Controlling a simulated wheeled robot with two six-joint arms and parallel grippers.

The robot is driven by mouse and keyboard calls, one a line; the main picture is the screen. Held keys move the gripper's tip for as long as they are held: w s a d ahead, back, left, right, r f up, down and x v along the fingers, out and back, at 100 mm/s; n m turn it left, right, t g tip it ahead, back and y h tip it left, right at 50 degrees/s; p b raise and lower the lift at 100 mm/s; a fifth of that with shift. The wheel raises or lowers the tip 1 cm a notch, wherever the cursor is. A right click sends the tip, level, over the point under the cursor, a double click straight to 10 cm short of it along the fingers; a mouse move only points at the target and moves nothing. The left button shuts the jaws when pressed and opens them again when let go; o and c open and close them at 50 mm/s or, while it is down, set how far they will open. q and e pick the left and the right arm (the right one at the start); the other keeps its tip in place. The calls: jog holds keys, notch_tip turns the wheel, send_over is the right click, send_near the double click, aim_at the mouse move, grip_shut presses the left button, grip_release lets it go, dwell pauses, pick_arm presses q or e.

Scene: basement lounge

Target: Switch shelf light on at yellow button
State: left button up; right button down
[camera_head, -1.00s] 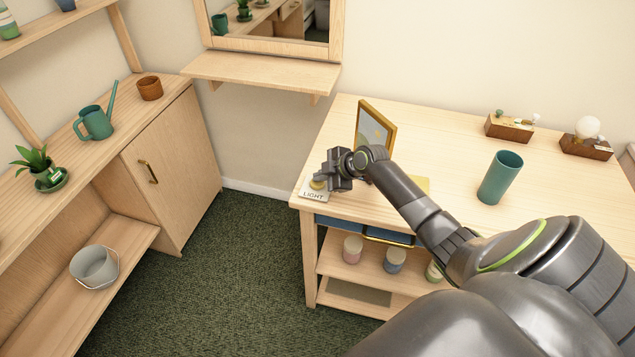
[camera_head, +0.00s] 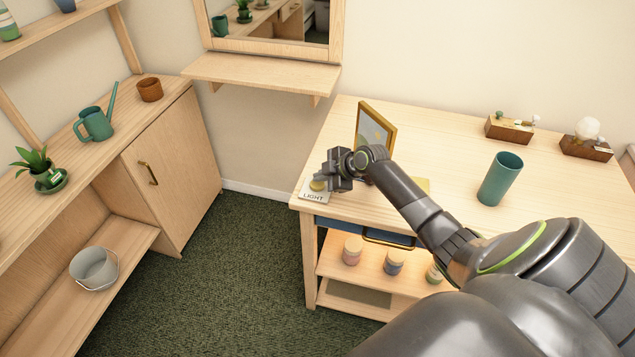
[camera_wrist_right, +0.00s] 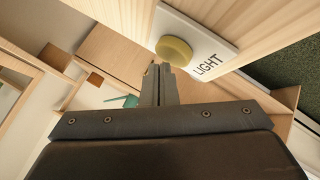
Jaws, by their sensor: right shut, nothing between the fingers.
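The yellow button (camera_head: 318,184) is a round knob on a white plate (camera_head: 313,196) marked LIGHT, at the front left corner of the wooden table. In the right wrist view the button (camera_wrist_right: 174,50) shows whole, just beyond the fingertips. My right gripper (camera_head: 331,176) is shut and empty, right beside the button; I cannot tell whether it touches. I cannot tell which light is the shelf light. My left gripper is not in view.
On the table (camera_head: 460,130) a picture frame (camera_head: 375,128) stands close behind my right gripper, and a teal cup (camera_head: 500,179) farther right. A shelf unit with a watering can (camera_head: 96,124) is on the left. Green carpet (camera_head: 225,270) lies between them.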

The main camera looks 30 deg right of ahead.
aim_at(321, 185)
jog(key=shift+r+p, duration=2.2)
jog(key=shift+r, duration=0.9)
jog(key=shift+f, duration=0.1)
